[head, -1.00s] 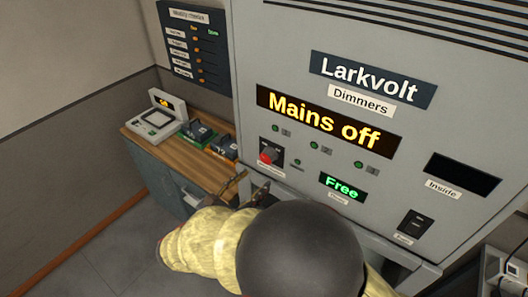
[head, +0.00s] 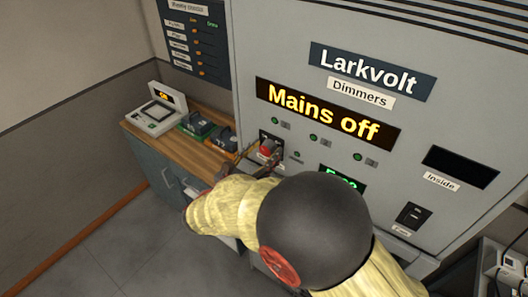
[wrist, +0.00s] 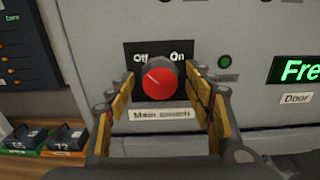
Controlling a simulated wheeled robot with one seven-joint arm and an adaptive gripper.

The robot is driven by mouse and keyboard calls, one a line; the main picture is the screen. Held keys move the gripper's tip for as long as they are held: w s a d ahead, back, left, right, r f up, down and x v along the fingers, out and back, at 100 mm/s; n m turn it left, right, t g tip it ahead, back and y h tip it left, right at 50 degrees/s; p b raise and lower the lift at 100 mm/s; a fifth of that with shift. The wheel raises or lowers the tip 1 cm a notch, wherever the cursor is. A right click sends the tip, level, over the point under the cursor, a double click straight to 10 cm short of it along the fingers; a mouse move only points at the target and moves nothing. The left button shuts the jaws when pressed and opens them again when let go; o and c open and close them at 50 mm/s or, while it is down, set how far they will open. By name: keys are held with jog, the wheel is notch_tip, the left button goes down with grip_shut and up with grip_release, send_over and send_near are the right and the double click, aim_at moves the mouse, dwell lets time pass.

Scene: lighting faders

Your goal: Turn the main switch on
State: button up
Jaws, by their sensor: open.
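The main switch is a round red knob (wrist: 160,79) on a black plate marked Off and On, with a "Main switch" label below. The pale line on the knob's face points up and left, toward Off. My gripper (wrist: 159,92) is open, with one yellow-padded finger on each side of the knob; I cannot tell whether either touches it. In the head view the knob (head: 267,147) shows just above my gripper (head: 250,160), partly hidden by it. The amber display (head: 325,115) on the grey dimmer cabinet (head: 275,45) reads "Mains off".
A wooden counter (head: 165,141) left of the cabinet holds a small console (head: 157,112) and dark units in green and orange trays (wrist: 66,137). A checks board (head: 193,38) hangs above. A green "Free" door display (wrist: 298,70) is right of the knob.

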jog(key=shift+c, duration=0.7)
jog(key=c, duration=1)
jog(key=shift+f+b, duration=0.1)
jog(key=shift+b, duration=0.25)
jog(key=m+b, duration=0.4)
jog(key=shift+f, duration=0.15)
jog(key=m+b, duration=0.4)
jog(key=b, duration=0.2)
jog(key=shift+m, duration=0.3)
jog(key=m+b, duration=0.5)
jog(key=b, duration=0.3)
jog(key=shift+f, duration=0.1)
jog(key=m+b, duration=0.3)
jog(key=b, duration=0.1)
jog(key=shift+r+m+b, duration=0.2)
jog(key=shift+m+b, duration=0.5)
jog(key=shift+b, duration=0.2)
jog(key=shift+r, duration=0.1)
